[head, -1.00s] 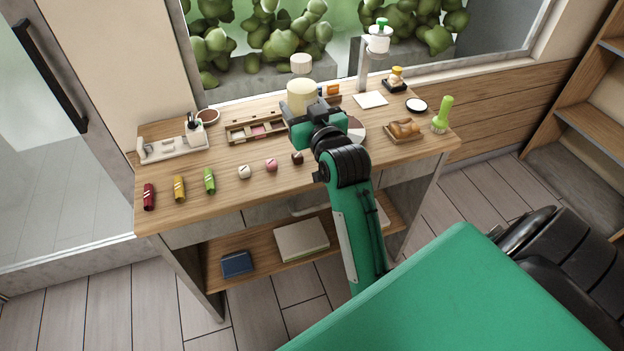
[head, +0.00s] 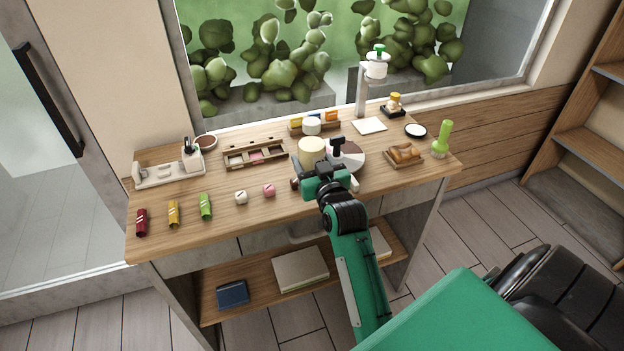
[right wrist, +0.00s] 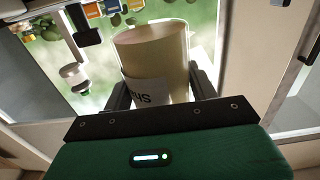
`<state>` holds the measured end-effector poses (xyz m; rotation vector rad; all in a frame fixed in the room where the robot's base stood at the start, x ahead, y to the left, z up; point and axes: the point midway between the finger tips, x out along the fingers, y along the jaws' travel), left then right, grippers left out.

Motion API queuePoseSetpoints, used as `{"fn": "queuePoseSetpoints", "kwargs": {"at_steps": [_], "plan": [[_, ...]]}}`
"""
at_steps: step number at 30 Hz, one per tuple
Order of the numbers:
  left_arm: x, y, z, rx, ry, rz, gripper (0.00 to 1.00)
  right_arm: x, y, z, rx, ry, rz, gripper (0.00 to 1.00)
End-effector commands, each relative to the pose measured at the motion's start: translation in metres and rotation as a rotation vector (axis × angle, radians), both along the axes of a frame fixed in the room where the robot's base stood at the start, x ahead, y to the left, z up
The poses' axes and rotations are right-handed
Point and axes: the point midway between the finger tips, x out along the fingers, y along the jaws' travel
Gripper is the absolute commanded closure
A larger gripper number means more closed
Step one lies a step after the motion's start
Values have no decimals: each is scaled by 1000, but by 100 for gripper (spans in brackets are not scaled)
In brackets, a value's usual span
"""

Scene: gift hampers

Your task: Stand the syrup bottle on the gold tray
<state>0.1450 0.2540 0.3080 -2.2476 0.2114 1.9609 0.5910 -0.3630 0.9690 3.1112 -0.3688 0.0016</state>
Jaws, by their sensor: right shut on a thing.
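The syrup bottle seems to be the cream cylinder (head: 312,149) with a white cap (head: 312,126). It is upright in the head view, in front of the back rack. My right gripper (head: 318,172) is shut on it. In the right wrist view, the bottle (right wrist: 155,65) stands between the two dark fingers, with part of a dark-lettered label showing and its cap out of sight. I cannot pick out a gold tray; the bottle and arm hide part of the table. My left gripper is not in view.
A round sectioned disc (head: 350,158) lies beside the bottle. A wooden board with pastries (head: 404,154) and a green bottle (head: 442,139) are to the right. A divided box (head: 254,153) is left. Small cubes (head: 241,197) and colored rolls (head: 174,214) line the front.

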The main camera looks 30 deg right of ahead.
Motion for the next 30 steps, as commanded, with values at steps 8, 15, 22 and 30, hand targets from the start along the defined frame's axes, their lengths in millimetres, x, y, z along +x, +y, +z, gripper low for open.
{"fn": "queuePoseSetpoints", "kwargs": {"at_steps": [8,15,22,30], "plan": [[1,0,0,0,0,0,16,0,0,-25,-1,-2,0,80],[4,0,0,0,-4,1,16,0,0,-57,-1,1,1,80],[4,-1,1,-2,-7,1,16,0,1,-60,0,2,1,80],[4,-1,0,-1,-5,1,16,0,0,-60,-1,2,0,20]]}}
